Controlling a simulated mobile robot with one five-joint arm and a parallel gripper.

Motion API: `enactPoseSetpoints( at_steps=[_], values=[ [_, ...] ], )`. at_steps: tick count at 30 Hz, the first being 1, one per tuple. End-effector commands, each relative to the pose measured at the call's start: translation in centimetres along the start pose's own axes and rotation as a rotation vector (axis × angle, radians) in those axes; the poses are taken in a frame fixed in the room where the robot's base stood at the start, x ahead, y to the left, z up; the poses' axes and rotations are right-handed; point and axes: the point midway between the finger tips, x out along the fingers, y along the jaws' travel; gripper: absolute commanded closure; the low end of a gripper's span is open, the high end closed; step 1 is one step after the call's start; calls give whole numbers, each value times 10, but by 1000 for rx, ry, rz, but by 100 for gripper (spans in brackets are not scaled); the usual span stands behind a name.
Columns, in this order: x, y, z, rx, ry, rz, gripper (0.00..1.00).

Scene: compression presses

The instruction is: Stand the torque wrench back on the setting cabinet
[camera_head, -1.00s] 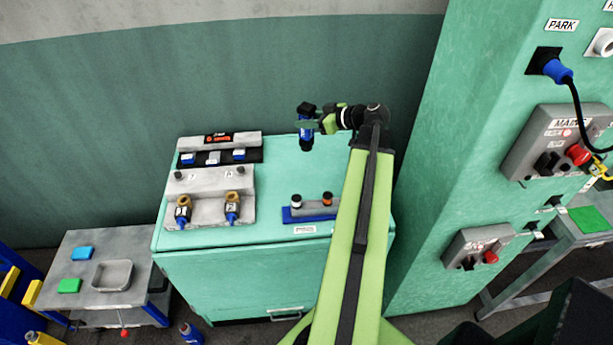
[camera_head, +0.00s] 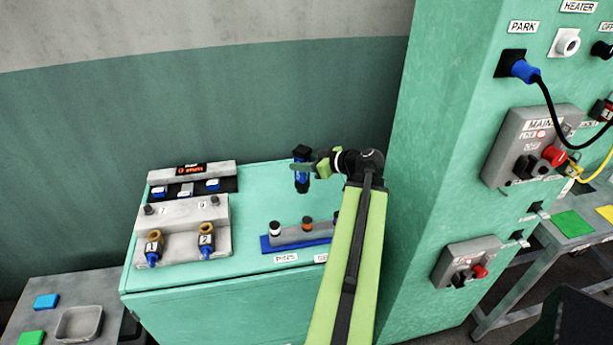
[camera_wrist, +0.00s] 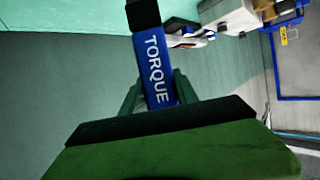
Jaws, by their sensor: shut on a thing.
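The torque wrench (camera_head: 302,179) is blue with a black end. It is upright in my gripper (camera_head: 304,168), above the back part of the setting cabinet's green top (camera_head: 262,199). In the wrist view the wrench's blue side (camera_wrist: 156,68) reads TORQUE and lies between my gripper's fingers (camera_wrist: 152,95). My gripper is shut on it. The head view does not clearly show whether the wrench's lower end touches the cabinet top.
A grey two-station unit (camera_head: 184,226) stands on the cabinet's left. A blue-based pin rack (camera_head: 290,241) sits near its front edge, partly behind my arm. A green column (camera_head: 445,150) with control boxes rises at right. The cabinet top behind the rack is clear.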

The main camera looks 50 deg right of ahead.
Motion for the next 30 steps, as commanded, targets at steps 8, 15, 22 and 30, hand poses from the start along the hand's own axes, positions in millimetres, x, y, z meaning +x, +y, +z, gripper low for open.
enactPoseSetpoints(
  at_steps=[8, 15, 22, 30],
  values=[
    [68, -13, 15, 0, 2, -1, 100],
    [83, -16, 13, 2, 2, 2, 100],
    [90, -16, 29, 2, 2, 2, 100],
    [99, -16, 52, 2, 2, 3, 100]
  ],
)
